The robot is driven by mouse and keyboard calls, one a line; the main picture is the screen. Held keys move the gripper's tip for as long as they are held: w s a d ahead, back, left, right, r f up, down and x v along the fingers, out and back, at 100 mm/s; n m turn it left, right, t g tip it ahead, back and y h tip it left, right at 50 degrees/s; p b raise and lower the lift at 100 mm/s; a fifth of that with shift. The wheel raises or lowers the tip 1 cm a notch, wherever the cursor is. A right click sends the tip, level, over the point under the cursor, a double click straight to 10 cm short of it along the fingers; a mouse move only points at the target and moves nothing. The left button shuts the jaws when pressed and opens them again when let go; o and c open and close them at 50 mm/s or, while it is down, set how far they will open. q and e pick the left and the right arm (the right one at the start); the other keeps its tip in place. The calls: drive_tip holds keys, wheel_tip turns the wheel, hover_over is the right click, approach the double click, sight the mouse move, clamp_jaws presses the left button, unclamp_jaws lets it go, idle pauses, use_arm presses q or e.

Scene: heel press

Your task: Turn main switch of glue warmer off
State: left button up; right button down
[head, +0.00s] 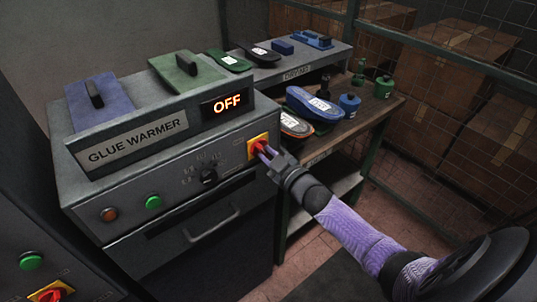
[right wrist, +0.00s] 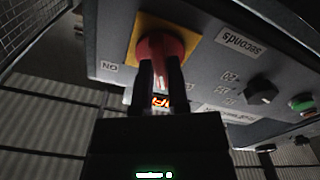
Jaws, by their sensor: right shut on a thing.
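The glue warmer (head: 160,150) is a grey machine with a sign reading "GLUE WARMER". Its display (head: 227,103) reads OFF in lit orange letters. The main switch (head: 257,147) is a red knob on a yellow plate at the right end of the front panel. My right gripper (head: 266,152) is at the switch, its fingers on the red knob. In the right wrist view both dark fingers sit around the red knob (right wrist: 160,48), shut on it. The "ON" label (right wrist: 108,66) shows beside the yellow plate. My left gripper is not in view.
A black dial (head: 208,176), a green button (head: 153,202) and an orange button (head: 109,214) are on the same panel. A drawer handle (head: 212,228) sticks out below. A wooden bench (head: 385,105) with soles and bottles stands to the right, before a mesh fence.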

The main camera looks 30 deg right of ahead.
drive_tip(key=shift+n, duration=1.7)
drive_tip(key=c, duration=0.7)
unclamp_jaws()
drive_tip(key=shift+o, duration=0.4)
